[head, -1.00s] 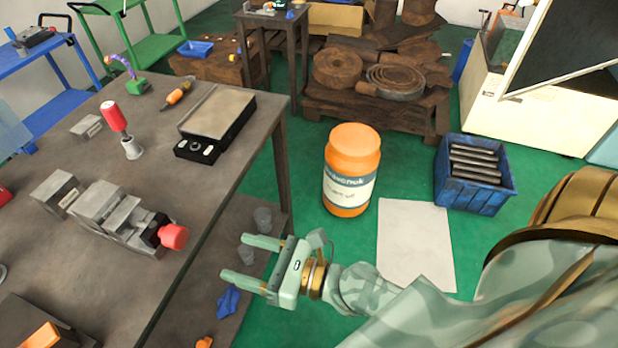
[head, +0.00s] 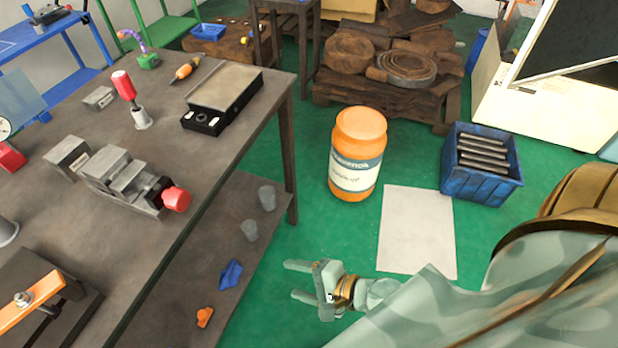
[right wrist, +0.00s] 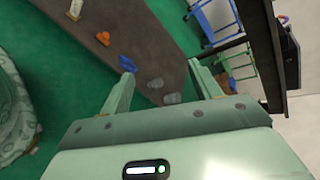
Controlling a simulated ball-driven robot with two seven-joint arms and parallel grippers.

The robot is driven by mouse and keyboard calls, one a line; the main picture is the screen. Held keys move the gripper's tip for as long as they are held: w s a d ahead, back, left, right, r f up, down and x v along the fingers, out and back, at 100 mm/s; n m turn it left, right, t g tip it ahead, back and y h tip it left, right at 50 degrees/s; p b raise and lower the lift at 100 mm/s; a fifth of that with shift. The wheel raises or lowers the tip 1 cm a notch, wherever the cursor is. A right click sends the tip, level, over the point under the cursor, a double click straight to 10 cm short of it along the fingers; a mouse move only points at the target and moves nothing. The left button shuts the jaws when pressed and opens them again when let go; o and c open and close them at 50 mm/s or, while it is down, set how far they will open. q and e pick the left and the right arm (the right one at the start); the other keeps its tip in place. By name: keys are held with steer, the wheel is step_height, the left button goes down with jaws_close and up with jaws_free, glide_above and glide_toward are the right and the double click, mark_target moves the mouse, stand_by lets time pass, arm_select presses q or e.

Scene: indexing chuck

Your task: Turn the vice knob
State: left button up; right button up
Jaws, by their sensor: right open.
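The vice (head: 118,180) is a grey metal block assembly on the bench at the left of the head view. Its red knob (head: 176,199) is at its right end, near the bench's front edge. My right gripper (head: 291,280) is open and empty, low over the green floor, to the right of and apart from the knob and bench. Its two fingers also show spread in the right wrist view (right wrist: 164,88), with the lower shelf beyond them. The knob cannot be made out in the wrist view. My left gripper is not in view.
The bench (head: 190,165) has a lower shelf (head: 185,270) holding grey cups, a blue cloth (head: 230,273) and an orange piece (head: 204,317). A red-handled tool (head: 130,98) stands behind the vice. An orange jar (head: 357,150) and a blue crate (head: 481,165) stand on the floor.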

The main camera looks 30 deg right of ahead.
steer(key=shift+s+d+f+n+g+h, duration=0.2)
steer(key=shift+s+f+n, duration=0.15)
steer(key=shift+f, duration=0.25)
steer(key=shift+s+d+f+n+g+h, duration=0.15)
steer(key=shift+s+f+n, duration=0.2)
steer(key=shift+f, duration=0.25)
